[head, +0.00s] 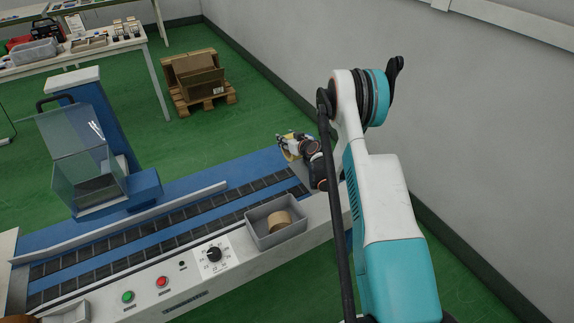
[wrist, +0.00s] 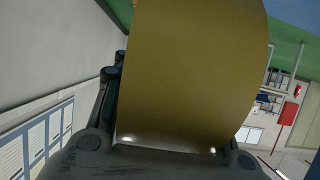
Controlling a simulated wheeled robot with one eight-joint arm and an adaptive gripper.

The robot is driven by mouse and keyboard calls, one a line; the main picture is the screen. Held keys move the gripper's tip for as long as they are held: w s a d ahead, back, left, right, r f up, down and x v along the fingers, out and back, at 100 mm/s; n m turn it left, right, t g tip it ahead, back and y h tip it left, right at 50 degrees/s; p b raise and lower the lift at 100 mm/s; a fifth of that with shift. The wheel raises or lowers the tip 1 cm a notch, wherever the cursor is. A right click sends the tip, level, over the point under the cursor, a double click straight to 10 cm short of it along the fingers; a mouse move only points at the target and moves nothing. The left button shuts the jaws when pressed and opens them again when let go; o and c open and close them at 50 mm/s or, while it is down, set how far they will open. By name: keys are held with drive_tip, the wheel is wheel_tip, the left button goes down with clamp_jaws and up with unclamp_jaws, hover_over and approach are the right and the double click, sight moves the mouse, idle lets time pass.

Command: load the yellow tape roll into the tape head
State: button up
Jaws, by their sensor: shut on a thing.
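My gripper (head: 290,143) is shut on the yellow tape roll, above the far right end of the conveyor. In the head view only a small yellow part of the tape roll (head: 291,156) shows, as the gripper hides much of it. In the wrist view the tape roll (wrist: 190,75) fills the middle as a broad yellow surface between the fingers. The tape head (head: 92,170) is the blue unit with a clear cover at the left of the conveyor, well apart from my gripper. Its clear cover panel (head: 75,128) appears raised; its inside is hard to make out.
A grey bin (head: 262,240) with a brown tape roll (head: 279,222) sits on the conveyor's near edge. Beside it are a dial (head: 213,254), a red button (head: 162,281) and a green button (head: 128,297). The conveyor belt (head: 165,228) looks clear. A wall is at the right.

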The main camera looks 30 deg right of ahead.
wheel_tip(320, 180, down, 11)
drive_tip(key=b, duration=0.3)
drive_tip(key=shift+f, duration=0.15)
drive_tip(key=shift+f, duration=0.1)
drive_tip(key=o, duration=1.2)
